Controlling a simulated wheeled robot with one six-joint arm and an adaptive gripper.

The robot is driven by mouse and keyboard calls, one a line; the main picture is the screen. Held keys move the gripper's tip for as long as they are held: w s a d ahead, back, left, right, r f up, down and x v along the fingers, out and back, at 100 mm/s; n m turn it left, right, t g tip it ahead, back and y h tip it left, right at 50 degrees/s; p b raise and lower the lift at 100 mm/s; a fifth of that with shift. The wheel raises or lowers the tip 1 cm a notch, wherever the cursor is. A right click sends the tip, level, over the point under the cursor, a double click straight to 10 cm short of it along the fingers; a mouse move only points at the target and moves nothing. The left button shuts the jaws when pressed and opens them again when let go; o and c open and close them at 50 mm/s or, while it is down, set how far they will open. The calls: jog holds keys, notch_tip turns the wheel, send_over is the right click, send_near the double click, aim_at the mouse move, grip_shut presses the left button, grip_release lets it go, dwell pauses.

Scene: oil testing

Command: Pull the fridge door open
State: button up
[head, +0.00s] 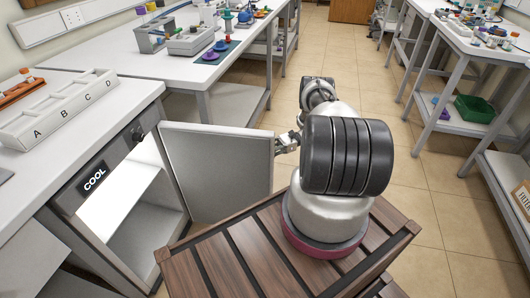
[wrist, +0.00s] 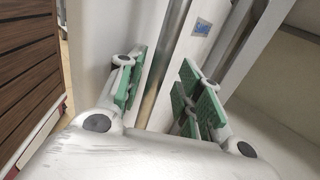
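The fridge (head: 66,208) is a grey under-bench cabinet with a COOL label (head: 94,178) at the left of the head view. Its door (head: 225,172) stands wide open, swung out to the right, and the pale lit interior (head: 118,200) shows. My gripper (head: 284,143) is at the door's free edge in the head view, partly hidden by my arm. In the wrist view my gripper (wrist: 160,95) has its green-padded fingers apart, with pale upright panel surfaces and a narrow edge seen between them. I cannot tell whether a finger touches the door.
A white rack marked A B C D (head: 62,112) sits on the bench above the fridge. A long bench (head: 115,62) with lab items runs behind the door. Shelved benches (head: 460,75) stand at the right. Tiled floor (head: 425,190) between them is clear.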

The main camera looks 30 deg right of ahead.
notch_tip(320, 180, up, 9)
jog(key=shift+w+r, duration=0.15)
jog(key=shift+w, duration=0.1)
jog(key=shift+d, duration=0.1)
jog(key=w+d+f+h, duration=0.1)
jog(key=w+d+f, duration=0.1)
jog(key=w+d, duration=0.3)
jog(key=shift+d+f+m+t, duration=0.3)
jog(key=shift+d+f, duration=0.1)
jog(key=shift+d, duration=0.6)
dwell(0.6)
